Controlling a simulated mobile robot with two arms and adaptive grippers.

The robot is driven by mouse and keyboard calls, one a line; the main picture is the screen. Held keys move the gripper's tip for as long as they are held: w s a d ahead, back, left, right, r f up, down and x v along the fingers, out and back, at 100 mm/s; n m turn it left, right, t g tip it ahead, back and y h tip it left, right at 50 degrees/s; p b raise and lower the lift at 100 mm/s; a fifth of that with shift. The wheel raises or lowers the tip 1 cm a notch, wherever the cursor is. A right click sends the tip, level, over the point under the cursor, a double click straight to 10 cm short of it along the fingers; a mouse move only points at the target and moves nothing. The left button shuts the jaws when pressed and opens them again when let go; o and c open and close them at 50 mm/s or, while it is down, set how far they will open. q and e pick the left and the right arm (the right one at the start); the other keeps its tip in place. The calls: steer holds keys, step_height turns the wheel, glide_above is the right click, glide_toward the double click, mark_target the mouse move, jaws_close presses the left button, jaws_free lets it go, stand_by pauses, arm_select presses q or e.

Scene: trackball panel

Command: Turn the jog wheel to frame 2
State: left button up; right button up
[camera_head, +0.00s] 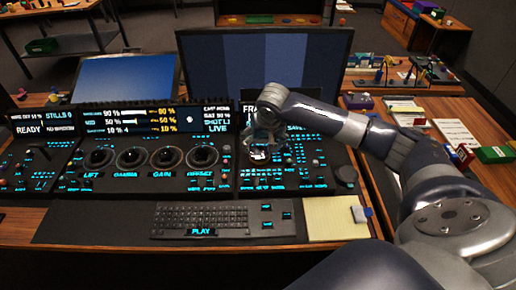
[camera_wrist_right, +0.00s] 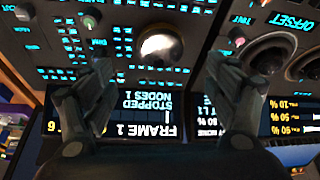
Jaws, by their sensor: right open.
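A round silver wheel (camera_wrist_right: 161,45), which looks like the jog wheel, sits on the panel ahead of my fingers in the wrist view. In the head view it (camera_head: 260,156) is partly hidden by my right gripper (camera_head: 264,140). My right gripper (camera_wrist_right: 165,95) is open, with its two dark fingers apart and nothing between them. The fingertips appear above the panel; I cannot tell whether they touch it. The display (camera_wrist_right: 140,120) reads "FRAME 1", "STOPPED" and "NODES 1", upside down in the wrist view. My left gripper is not in view.
Trackballs stand to the left, the nearest marked OFFSET (camera_head: 202,156). A dark knob (camera_head: 346,174) is at the panel's right end. A keyboard (camera_head: 200,217) and a yellow notepad (camera_head: 330,218) lie in front. Monitors (camera_head: 265,65) stand behind the panel.

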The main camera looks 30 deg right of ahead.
mark_target(260, 152)
steer(key=x, duration=0.5)
steer(key=shift+w+f, duration=0.2)
steer(key=shift+f, duration=0.1)
steer(key=shift+x, duration=1.6)
steer(key=shift+c, duration=1.2)
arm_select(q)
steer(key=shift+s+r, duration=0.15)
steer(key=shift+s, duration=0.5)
arm_select(e)
steer(key=c, duration=0.8)
